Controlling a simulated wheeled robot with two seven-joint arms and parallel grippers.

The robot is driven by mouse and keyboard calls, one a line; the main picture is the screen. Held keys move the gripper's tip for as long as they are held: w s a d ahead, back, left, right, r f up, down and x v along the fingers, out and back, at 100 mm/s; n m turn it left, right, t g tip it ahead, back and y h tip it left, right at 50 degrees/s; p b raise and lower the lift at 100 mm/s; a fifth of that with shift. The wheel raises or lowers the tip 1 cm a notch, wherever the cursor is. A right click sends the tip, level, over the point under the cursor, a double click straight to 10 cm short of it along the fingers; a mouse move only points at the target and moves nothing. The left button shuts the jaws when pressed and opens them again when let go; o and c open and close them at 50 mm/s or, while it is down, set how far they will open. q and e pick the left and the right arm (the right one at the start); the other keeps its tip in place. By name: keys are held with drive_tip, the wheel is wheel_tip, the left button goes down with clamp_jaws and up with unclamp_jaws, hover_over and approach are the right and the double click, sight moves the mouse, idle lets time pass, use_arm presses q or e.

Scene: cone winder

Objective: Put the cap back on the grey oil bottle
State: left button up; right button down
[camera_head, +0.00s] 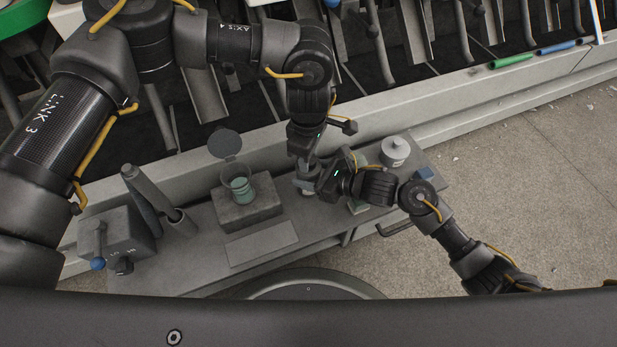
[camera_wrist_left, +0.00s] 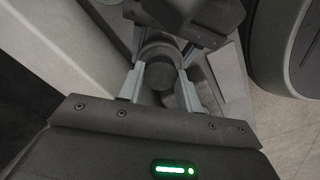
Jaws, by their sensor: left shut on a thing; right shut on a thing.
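The grey oil bottle (camera_head: 306,186) stands on the grey bench and shows partly between my two grippers. My left gripper (camera_head: 306,160) comes down over it from above. In the left wrist view, its two fingers (camera_wrist_left: 160,82) are shut on a dark round cap (camera_wrist_left: 160,75). A grey rounded body, seemingly the bottle (camera_wrist_left: 158,50), shows just behind the cap. I cannot tell whether the cap touches the neck. My right gripper (camera_head: 322,182) reaches in from the right and is shut at the bottle's side; its fingertips are mostly hidden.
On the bench (camera_head: 205,262), an open-lidded jar with green contents (camera_head: 239,187) stands on a block to the left. A white lidded canister (camera_head: 395,151) stands to the right. A dark box (camera_head: 118,235) and tilted tubes (camera_head: 150,190) are at the far left. Machine rails run behind.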

use_arm(q)
drive_tip(key=o, duration=1.2)
drive_tip(key=shift+c, duration=0.2)
wheel_tip(320, 180, up, 12)
use_arm(e)
drive_tip(key=shift+c, duration=2.2)
unclamp_jaws()
